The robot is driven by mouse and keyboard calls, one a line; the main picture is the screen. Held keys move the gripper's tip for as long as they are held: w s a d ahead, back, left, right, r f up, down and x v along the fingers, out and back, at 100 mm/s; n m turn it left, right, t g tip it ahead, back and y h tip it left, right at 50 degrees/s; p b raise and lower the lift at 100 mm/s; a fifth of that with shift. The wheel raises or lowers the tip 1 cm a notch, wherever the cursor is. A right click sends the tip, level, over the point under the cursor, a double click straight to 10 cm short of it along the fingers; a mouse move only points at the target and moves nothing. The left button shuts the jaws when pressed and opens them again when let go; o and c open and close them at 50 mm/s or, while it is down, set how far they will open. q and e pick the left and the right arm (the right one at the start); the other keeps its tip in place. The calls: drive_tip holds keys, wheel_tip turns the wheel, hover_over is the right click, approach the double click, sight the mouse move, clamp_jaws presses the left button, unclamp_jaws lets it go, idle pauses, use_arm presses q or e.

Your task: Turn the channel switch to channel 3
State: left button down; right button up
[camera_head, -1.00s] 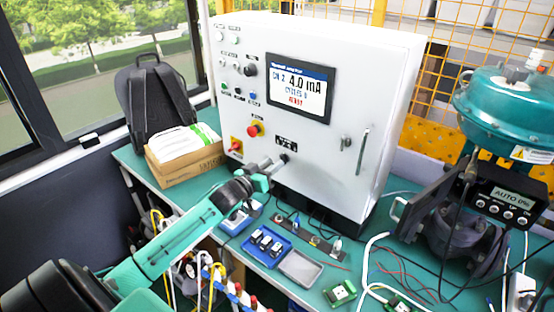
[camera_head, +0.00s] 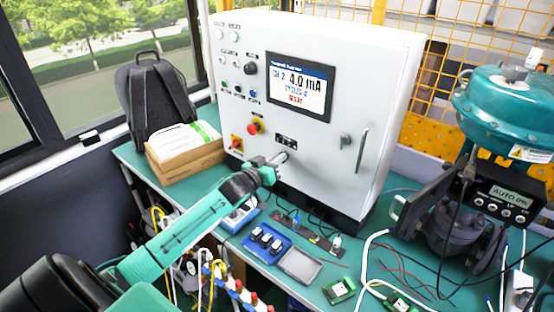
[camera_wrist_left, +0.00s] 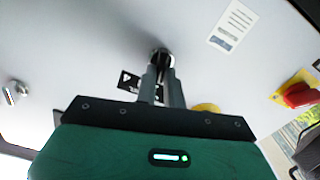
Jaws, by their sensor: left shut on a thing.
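The channel switch is a small dark knob low on the front of the white cabinet (camera_head: 335,150), below the screen. In the left wrist view the switch (camera_wrist_left: 161,58) shows between my fingertips. My left gripper (camera_head: 281,158) reaches it from the front left and is shut on it; the fingers also show in the wrist view (camera_wrist_left: 161,75). The fingers hide much of the knob, so its pointer cannot be read. A dark label plate (camera_head: 286,140) sits just above it. The screen (camera_head: 299,86) reads CH 2 and 4.0 mA. My right gripper is not in view.
A red emergency button (camera_head: 253,128) and a red-and-yellow rotary switch (camera_head: 236,142) sit left of my gripper. A cabinet handle (camera_head: 362,149) is to the right. A blue tray (camera_head: 279,256) and loose parts lie below on the green bench. A teal valve actuator (camera_head: 508,105) stands at right.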

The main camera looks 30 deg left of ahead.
use_arm(q)
drive_tip(key=shift+d+m+p, duration=0.2)
drive_tip(key=shift+m+p, duration=0.2)
drive_tip(key=shift+m, duration=2.4)
drive_tip(key=c, duration=1.5)
unclamp_jaws()
drive_tip(key=shift+s, duration=0.1)
